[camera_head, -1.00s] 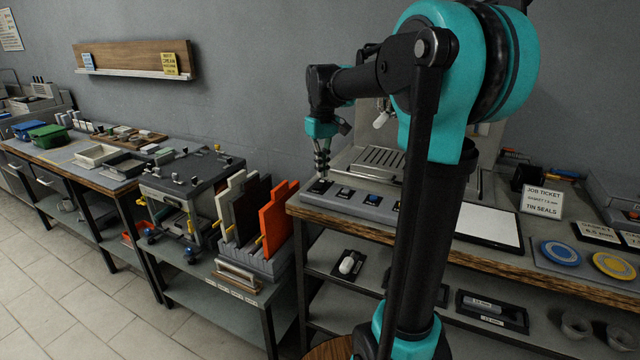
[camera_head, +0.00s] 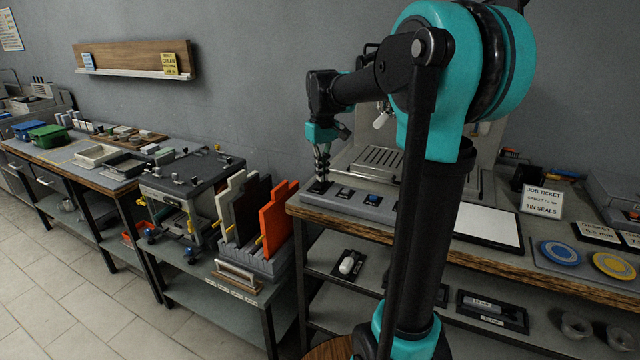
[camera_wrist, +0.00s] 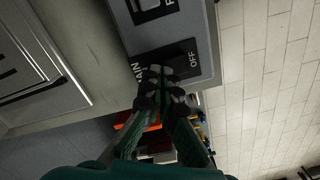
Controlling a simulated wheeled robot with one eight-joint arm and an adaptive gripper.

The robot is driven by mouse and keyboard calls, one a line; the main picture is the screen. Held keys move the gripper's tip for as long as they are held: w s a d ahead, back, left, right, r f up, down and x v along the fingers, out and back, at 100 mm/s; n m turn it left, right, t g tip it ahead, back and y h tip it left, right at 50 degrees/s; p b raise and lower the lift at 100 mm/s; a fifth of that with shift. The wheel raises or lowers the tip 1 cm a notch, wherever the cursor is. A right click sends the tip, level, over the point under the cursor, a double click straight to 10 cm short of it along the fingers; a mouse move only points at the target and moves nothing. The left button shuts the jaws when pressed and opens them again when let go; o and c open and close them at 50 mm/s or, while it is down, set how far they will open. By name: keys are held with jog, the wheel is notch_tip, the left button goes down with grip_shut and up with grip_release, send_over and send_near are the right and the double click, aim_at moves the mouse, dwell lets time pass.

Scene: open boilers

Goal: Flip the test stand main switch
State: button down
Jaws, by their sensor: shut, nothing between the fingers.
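The test stand is a machine with a drip grate, and its grey switch panel (camera_head: 352,202) lies along the front of the wooden-edged bench. The main switch (camera_wrist: 172,57) is a black rocker on a black plate at the panel's left end, with the words MAIN and OFF beside it in the wrist view. My gripper (camera_head: 321,178) is shut and empty, pointing down at that switch. In the wrist view the fingertips (camera_wrist: 163,88) overlap the switch's near edge and hide part of it. I cannot tell whether they touch it or which way the rocker is tilted.
An orange plate (camera_head: 278,222) stands in a rack just left of the bench. A white board (camera_head: 488,226) and a job ticket sign (camera_head: 541,202) are to the right.

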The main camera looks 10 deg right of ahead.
jog(key=shift+f, duration=0.25)
jog(key=shift+r, duration=3.5)
